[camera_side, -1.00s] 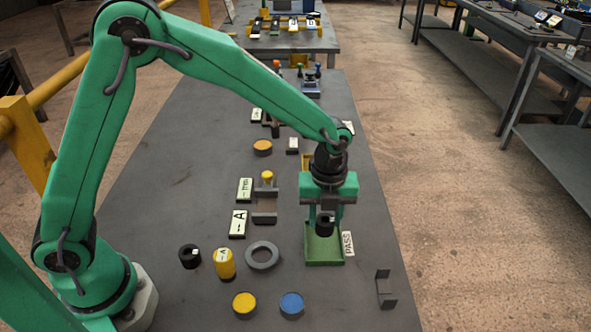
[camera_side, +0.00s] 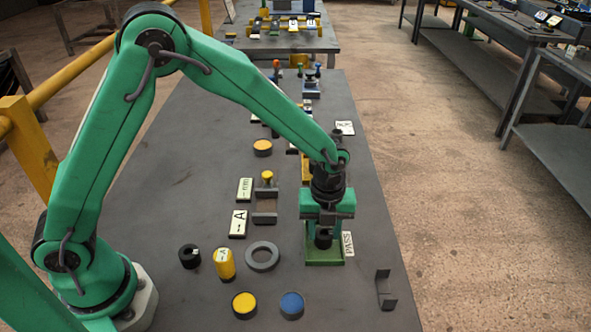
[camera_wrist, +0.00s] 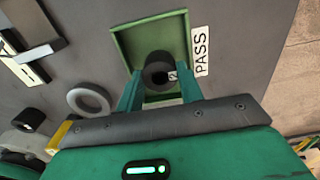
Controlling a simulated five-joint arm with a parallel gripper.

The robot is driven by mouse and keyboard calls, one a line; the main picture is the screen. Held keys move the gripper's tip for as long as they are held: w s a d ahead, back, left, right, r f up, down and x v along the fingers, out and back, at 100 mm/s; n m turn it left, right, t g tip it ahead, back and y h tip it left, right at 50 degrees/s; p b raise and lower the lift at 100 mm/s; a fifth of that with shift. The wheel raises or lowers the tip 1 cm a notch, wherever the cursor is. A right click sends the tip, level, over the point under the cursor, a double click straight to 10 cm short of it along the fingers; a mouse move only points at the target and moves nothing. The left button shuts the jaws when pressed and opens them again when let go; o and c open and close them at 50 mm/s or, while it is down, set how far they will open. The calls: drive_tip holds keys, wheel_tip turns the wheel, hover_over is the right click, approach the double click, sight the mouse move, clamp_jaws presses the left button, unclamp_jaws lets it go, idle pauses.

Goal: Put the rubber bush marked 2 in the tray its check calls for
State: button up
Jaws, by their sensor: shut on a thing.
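My gripper (camera_side: 323,232) is shut on a black rubber bush (camera_side: 323,241), held over the green tray (camera_side: 324,263) with the PASS label (camera_side: 348,244) beside it. In the wrist view the bush (camera_wrist: 158,68) sits between the two green fingers (camera_wrist: 160,88), its bore facing the camera and part of a white mark showing at its side. The tray (camera_wrist: 127,50) lies around and behind it, empty where visible. Whether the bush touches the tray floor I cannot tell. Another black bush (camera_side: 189,256) stands at the left of the bench.
A grey ring (camera_side: 262,256), a yellow cylinder marked A (camera_side: 224,263), a yellow-topped disc (camera_side: 244,305) and a blue-topped disc (camera_side: 292,305) stand left of and in front of the tray. A dark bracket (camera_side: 385,290) stands at right. A grey fixture (camera_side: 265,206) is behind the ring.

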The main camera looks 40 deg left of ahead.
sight(323, 236)
drive_tip(key=o, duration=1.1)
wheel_tip(323, 236, up, 12)
drive_tip(key=shift+r, duration=0.15)
idle(0.5)
